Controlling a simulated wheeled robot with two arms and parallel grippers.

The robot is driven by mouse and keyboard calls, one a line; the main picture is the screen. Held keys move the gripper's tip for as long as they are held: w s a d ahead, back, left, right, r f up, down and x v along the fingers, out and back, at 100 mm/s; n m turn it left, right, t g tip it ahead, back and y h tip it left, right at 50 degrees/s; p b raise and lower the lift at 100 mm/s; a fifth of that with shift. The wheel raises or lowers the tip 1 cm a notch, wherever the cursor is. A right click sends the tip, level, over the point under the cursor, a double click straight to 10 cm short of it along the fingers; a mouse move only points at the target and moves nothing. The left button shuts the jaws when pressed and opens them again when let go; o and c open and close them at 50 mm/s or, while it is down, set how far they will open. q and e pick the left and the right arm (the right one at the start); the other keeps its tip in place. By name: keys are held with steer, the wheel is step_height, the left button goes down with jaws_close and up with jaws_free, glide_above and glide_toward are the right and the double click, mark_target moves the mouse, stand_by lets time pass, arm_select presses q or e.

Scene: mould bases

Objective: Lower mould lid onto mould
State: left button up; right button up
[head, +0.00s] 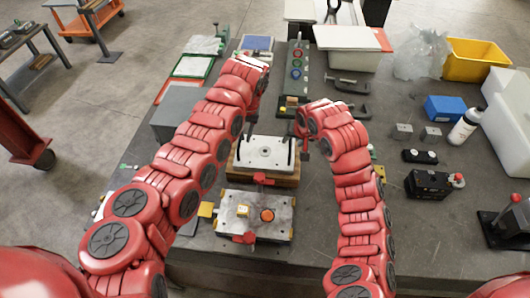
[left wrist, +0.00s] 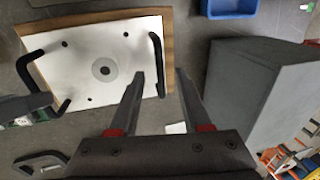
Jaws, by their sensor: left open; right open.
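The mould lid is a white plate (head: 265,153) with a central ring and two black handles, lying on a wooden board (head: 270,178). It also shows in the left wrist view (left wrist: 85,55). My left gripper (head: 251,114) is open near the lid's left handle. In the left wrist view its fingers (left wrist: 161,73) appear on either side of that handle (left wrist: 157,62); contact is unclear. My right gripper (head: 304,150) is open by the right handle, partly hidden.
A grey box (head: 175,108) stands left of the lid and shows close to my left gripper (left wrist: 265,85). A green fixture with coloured rings (head: 297,68) is behind. Black clamps and a blue bin (head: 445,108) lie to the right.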

mark_target(240, 141)
arm_select(q)
steer(key=shift+a+f, duration=0.25)
steer(key=shift+f, duration=0.75)
steer(key=shift+a+f, duration=0.2)
steer(key=shift+f, duration=0.75)
arm_select(e)
steer(key=shift+x, duration=1.95)
steer(key=shift+d, duration=0.1)
arm_select(q)
jaws_close()
arm_select(e)
jaws_close()
